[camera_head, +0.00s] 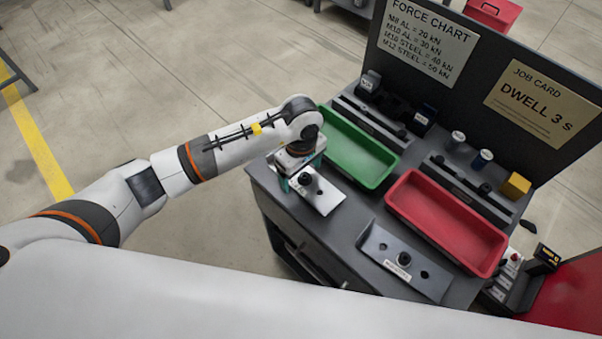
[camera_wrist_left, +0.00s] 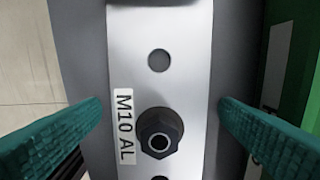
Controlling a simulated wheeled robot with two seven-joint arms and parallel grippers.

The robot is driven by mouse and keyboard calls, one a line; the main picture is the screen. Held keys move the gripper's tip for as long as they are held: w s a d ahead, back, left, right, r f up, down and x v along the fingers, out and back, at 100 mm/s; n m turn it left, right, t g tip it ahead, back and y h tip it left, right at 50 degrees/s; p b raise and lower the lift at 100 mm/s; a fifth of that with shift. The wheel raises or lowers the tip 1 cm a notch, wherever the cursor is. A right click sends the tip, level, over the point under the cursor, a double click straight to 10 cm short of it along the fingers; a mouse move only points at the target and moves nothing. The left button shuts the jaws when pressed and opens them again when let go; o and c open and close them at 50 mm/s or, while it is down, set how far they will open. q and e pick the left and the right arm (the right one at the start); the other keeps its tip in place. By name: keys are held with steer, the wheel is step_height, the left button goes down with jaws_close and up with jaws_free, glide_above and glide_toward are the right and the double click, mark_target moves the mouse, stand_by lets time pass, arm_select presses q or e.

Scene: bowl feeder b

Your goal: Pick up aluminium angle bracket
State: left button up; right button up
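The aluminium angle bracket (camera_head: 327,199) is a pale metal plate at the left end of the dark workbench. In the left wrist view the bracket (camera_wrist_left: 181,62) runs up the middle, with holes, a dark hex nut (camera_wrist_left: 158,136) and a label reading "M10 AL" (camera_wrist_left: 125,126). My left gripper (camera_head: 299,170) is over the bracket and hides part of it. Its teal fingers (camera_wrist_left: 160,108) are spread, one on each side of the plate, with a gap to each edge. My right gripper is not in view.
A green tray (camera_head: 334,116) stands behind the bracket and a red tray (camera_head: 395,208) to its right. Another labelled metal plate (camera_head: 424,279) lies at the front. Dark racks with small parts (camera_head: 465,190) and an upright panel (camera_head: 400,72) with signs stand at the back.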

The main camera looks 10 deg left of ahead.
arm_select(q)
steer(key=c, duration=1)
steer(key=shift+r, duration=0.1)
step_height(320, 180, up, 10)
steer(key=b, duration=0.2)
steer(key=s+a+r+m, duration=0.1)
steer(key=s+a+m, duration=0.2)
steer(key=s+a+r+m, duration=0.1)
steer(key=s+a+m, duration=0.1)
steer(key=a+m, duration=0.2)
steer(key=s+a+r+m, duration=0.1)
steer(key=s+a+m, duration=0.2)
steer(key=a, duration=0.1)
steer(key=shift+s+a+m, duration=0.1)
steer(key=shift+s+m, duration=0.25)
steer(key=shift+m, duration=0.05)
